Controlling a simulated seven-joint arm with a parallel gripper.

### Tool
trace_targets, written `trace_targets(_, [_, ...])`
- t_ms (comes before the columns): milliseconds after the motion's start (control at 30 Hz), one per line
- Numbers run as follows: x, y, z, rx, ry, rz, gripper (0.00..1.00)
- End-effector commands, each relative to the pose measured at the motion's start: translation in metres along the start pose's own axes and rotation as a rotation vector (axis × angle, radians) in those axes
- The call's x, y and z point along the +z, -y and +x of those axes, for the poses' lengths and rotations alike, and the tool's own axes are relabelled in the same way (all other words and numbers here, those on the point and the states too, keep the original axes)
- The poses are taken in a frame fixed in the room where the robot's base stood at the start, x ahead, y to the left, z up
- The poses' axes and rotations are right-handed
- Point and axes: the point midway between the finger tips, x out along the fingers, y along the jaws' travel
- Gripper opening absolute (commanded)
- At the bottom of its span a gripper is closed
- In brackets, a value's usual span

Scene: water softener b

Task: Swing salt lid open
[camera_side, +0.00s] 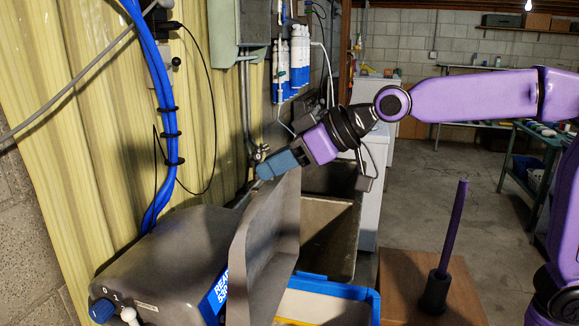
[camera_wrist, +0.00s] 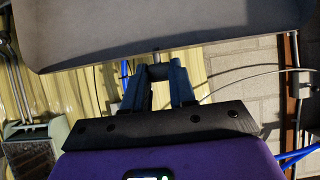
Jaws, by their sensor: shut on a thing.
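The grey salt lid (camera_side: 262,245) stands raised, close to upright, beside the open salt tank (camera_side: 327,284) with its blue rim. In the wrist view the lid (camera_wrist: 170,30) fills the top of the picture as a wide grey panel. My gripper (camera_side: 262,172) is at the upper edge of the lid. The exact contact is small and partly hidden by the fingers.
The softener's grey control housing (camera_side: 160,262) with a blue knob stands at left. Blue hoses (camera_side: 162,120) and a yellow corrugated wall are behind it. A wooden table (camera_side: 425,290) with a purple rod (camera_side: 453,230) stands at right. Open floor lies beyond.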

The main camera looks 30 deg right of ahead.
Motion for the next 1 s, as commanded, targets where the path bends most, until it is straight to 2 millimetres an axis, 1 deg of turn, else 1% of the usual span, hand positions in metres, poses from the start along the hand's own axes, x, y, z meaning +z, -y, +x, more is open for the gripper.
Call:
trace_targets(100, [-0.006,0.001,0.008,-0.002,0.0,-0.001,0.06])
trace_targets(533, [-0.026,0.002,0.033,-0.002,0.004,-0.002,0.06])
trace_targets(567, [-0.025,0.001,0.032,-0.002,0.004,-0.002,0.35])
trace_targets(600, [-0.025,0.001,0.031,-0.002,0.004,-0.002,0.48])
trace_targets(633, [-0.025,0.001,0.031,-0.002,0.004,-0.002,0.55])
trace_targets(900, [-0.025,0.0,0.031,-0.001,0.005,-0.001,0.55])
trace_targets(1000, [-0.025,0.0,0.027,0.0,0.005,-0.001,0.55])
